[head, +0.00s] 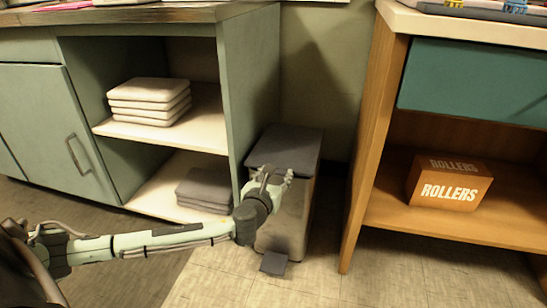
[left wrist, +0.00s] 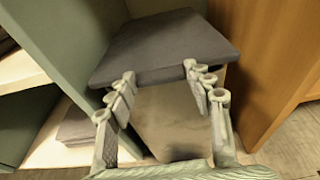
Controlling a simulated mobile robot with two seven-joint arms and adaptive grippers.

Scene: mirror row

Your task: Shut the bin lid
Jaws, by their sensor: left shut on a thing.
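The bin (head: 286,215) is a tall metallic box standing between the two cabinets. Its dark grey lid (head: 286,147) lies over the top and looks close to level; I cannot tell whether a small gap is left under it. My left gripper (head: 277,174) is at the lid's front edge, its fingers shut on the lid. In the left wrist view the lid (left wrist: 165,45) fills the upper middle, with the fingertips (left wrist: 158,78) at its front edge and the bin's front (left wrist: 170,120) below. My right gripper is not in view.
A green cabinet (head: 250,85) with folded cloths (head: 150,98) on its shelves stands close on the bin's left. A wooden cabinet (head: 362,150) with a box marked ROLLERS (head: 448,185) stands to the right. A dark pedal (head: 274,263) sticks out at the bin's foot. The floor in front is clear.

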